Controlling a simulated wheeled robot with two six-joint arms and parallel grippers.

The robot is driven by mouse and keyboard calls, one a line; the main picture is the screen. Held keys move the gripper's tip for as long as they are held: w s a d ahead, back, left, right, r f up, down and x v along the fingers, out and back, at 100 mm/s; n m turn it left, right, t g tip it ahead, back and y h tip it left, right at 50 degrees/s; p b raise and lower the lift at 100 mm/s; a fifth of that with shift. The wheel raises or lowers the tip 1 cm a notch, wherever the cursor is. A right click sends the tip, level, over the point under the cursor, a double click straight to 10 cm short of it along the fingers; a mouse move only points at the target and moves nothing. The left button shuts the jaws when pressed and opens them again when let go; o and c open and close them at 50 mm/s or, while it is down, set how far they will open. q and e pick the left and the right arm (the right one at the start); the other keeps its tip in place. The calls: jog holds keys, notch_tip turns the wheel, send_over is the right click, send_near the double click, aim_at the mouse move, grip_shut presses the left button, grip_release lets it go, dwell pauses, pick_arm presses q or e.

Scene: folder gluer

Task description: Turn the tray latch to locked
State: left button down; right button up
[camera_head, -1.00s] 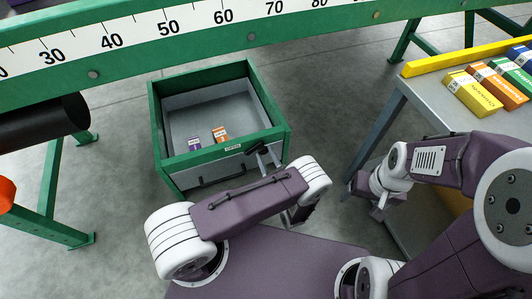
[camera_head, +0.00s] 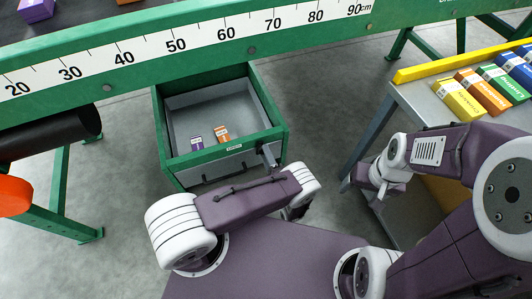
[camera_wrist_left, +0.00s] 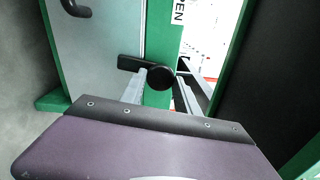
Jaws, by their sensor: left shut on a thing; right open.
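The green-framed tray (camera_head: 165,125) with a grey inside stands under the ruler beam. Its dark latch (camera_head: 268,156) is at the right end of the front face, and my left gripper is at it, largely hidden by my own arm. In the left wrist view the black latch (camera_wrist_left: 131,63) has a round knob, and my left gripper (camera_wrist_left: 163,86) is shut on it, one finger on each side. A white label with the letters "EN" (camera_wrist_left: 179,12) is beside it. My right gripper (camera_head: 381,190) is open and empty, left of the side table.
A small purple box (camera_head: 196,143) and an orange box (camera_head: 222,134) lie in the tray. A black handle (camera_wrist_left: 76,8) is on its front. Several coloured boxes (camera_head: 460,98) lie on the grey side table at right. A black roller (camera_head: 50,132) is at left.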

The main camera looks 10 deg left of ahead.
pick_arm(q)
jog(key=shift+n, duration=0.6)
pick_arm(e)
jog(key=shift+r, duration=0.4)
pick_arm(q)
jog(key=shift+p, duration=0.35)
jog(key=c, duration=0.9)
grip_release()
